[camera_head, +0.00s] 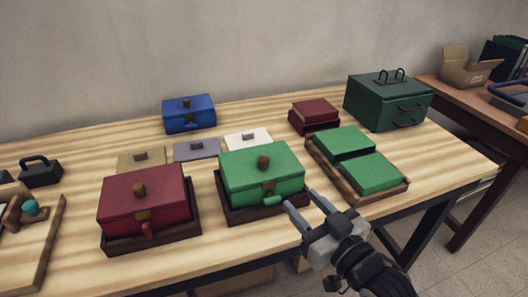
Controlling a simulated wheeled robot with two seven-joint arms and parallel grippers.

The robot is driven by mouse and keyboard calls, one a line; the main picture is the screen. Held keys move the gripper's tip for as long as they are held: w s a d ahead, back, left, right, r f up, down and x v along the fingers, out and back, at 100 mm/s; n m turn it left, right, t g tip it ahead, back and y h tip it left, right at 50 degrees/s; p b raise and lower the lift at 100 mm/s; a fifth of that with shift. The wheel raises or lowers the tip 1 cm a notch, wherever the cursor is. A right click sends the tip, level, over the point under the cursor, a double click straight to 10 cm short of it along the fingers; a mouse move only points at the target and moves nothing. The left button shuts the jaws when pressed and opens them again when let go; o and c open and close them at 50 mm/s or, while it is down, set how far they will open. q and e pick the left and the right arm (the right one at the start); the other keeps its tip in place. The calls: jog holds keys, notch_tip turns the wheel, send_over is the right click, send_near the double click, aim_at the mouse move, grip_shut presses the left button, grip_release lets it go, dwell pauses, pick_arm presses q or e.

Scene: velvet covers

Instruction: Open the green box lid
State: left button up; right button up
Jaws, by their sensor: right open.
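The green box (262,189) stands on a dark tray near the table's front edge, in the middle of the head view. I cannot tell whether a finger touches the box or tray. Nothing shows between the fingers. My left gripper is not in view.
A red box (145,200) stands close on the left, a blue box (188,113) behind. A wooden tray (396,190) with two green blocks lies to the right. A dark green case (388,100) and a small dark red box (314,114) stand farther back.

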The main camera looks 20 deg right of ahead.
aim_at(266, 163)
jog(key=p+x, duration=0.1)
jog(key=x, duration=1.4)
jog(key=shift+w+a, duration=0.15)
jog(key=shift+w, duration=0.2)
jog(key=shift+c, duration=0.3)
grip_shut()
